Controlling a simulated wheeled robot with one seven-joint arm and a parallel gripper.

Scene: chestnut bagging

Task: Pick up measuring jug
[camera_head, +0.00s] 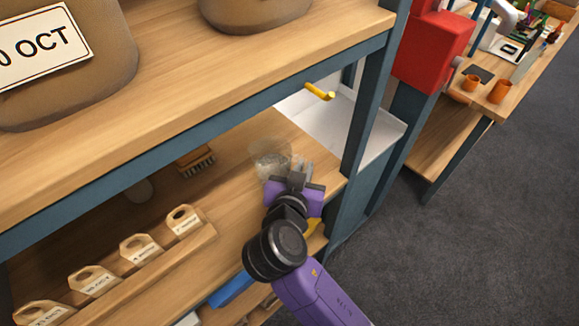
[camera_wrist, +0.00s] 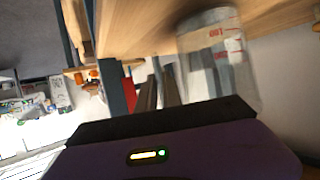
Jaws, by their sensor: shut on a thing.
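The measuring jug (camera_head: 268,157) is clear, and in the head view it is at the right end of the middle shelf, just beyond my gripper (camera_head: 297,172). In the wrist view the jug (camera_wrist: 222,62) is large, blurred and close, with red markings on its wall. My gripper is shut on the jug. The fingers show through or against the jug's wall in the wrist view. I cannot tell whether the jug's base touches the shelf.
The middle shelf (camera_head: 235,150) lies under a higher shelf board (camera_head: 230,75). A blue upright post (camera_head: 366,100) stands just right of my gripper. A brush (camera_head: 196,160) and several wooden tags (camera_head: 183,220) are to the left. Grey floor is open at the right.

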